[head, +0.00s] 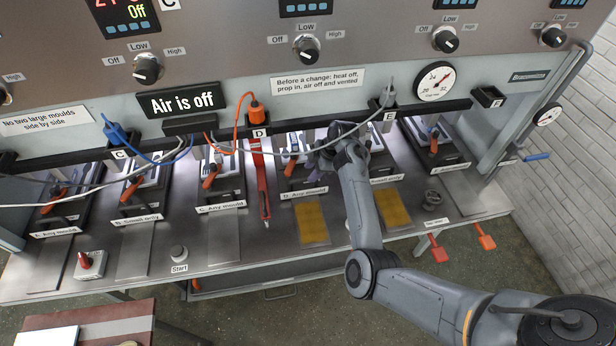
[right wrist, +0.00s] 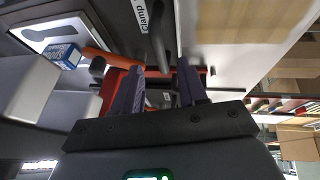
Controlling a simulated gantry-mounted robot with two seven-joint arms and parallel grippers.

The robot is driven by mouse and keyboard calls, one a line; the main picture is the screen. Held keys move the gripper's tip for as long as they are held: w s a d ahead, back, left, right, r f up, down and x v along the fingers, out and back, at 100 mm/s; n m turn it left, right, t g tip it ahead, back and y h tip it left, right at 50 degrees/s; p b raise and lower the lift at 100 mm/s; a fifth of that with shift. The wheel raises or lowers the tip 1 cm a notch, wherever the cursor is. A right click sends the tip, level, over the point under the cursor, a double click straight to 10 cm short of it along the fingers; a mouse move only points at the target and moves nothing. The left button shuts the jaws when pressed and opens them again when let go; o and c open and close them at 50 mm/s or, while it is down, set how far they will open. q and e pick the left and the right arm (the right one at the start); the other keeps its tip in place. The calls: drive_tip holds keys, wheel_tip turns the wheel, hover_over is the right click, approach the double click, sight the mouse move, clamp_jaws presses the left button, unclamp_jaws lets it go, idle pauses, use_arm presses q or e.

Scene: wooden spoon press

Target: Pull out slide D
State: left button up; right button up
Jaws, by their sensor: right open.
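Slide D (head: 304,192) carries the label "D. Any mould" on its front edge and sits in the row of bays under the press. An orange lever (head: 291,165) stands up at its bay; an orange lever also shows in the right wrist view (right wrist: 98,55). My right gripper (head: 318,161) is close to bay D, just right of that lever. In the right wrist view its two dark fingers (right wrist: 158,92) are spread, with no object clearly held between them. My forearm and wrist cover part of the bay to the right. My left gripper is out of view.
A long red bar (head: 262,185) stands between bays C and D. Yellow mats (head: 311,222) lie on the bench front. Orange and blue hoses (head: 237,125) and pale cables hang above. A start button (head: 179,252) and red-knobbed box (head: 89,264) stand at left.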

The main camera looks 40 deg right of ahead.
sight(305, 179)
drive_tip(key=shift+x, duration=2.05)
clamp_jaws()
